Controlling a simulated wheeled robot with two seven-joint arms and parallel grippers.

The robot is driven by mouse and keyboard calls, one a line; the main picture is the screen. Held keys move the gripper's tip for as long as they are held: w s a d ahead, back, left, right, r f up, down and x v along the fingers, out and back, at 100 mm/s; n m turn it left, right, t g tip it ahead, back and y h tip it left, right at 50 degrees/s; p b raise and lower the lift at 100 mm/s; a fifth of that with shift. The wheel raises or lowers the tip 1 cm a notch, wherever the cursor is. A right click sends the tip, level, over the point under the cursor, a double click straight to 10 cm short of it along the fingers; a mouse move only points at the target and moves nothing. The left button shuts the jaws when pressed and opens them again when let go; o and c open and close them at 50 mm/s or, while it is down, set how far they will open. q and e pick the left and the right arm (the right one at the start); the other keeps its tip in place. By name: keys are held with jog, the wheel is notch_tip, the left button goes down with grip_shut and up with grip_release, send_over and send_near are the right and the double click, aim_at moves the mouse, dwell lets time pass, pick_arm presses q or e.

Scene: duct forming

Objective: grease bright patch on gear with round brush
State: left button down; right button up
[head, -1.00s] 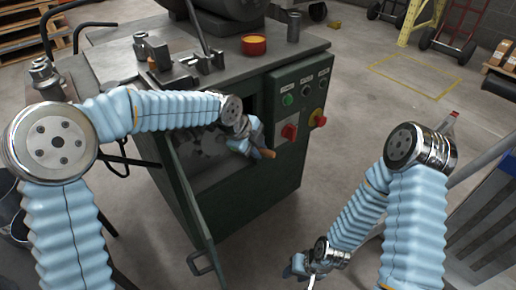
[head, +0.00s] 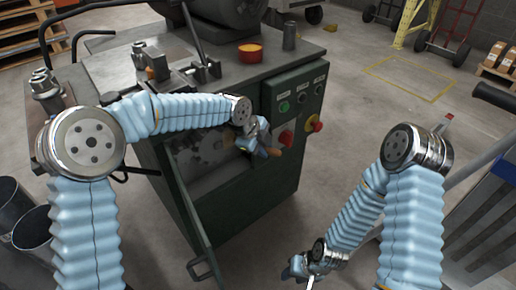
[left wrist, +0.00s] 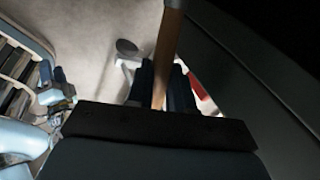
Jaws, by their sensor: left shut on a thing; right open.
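My left gripper (head: 262,146) is shut on the wooden handle of the round brush (head: 274,152), in front of the green machine's open compartment, by the control panel. In the left wrist view the handle (left wrist: 167,50) runs between the dark fingers (left wrist: 160,88); the bristles cannot be made out. The gears (head: 205,148) sit in shade inside the compartment, partly behind my left arm. I cannot make out a bright patch on them. My right gripper (head: 303,270) is low at the bottom of the head view, open and away from the machine.
The compartment door (head: 190,215) stands open towards me. A red tin with orange contents (head: 250,53) and a grey cylinder (head: 289,36) stand on the machine top (head: 220,85). Dark buckets (head: 30,225) stand at left.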

pick_arm(q)
jog(key=shift+r+p, duration=0.5)
jog(key=shift+r, duration=0.2)
jog(key=s+a+r, duration=0.1)
jog(key=s+a, duration=0.1)
jog(key=a, duration=0.1)
jog(key=shift+w+d+p, duration=0.55)
jog(key=shift+w+d, duration=0.6)
jog(key=shift+d, duration=0.3)
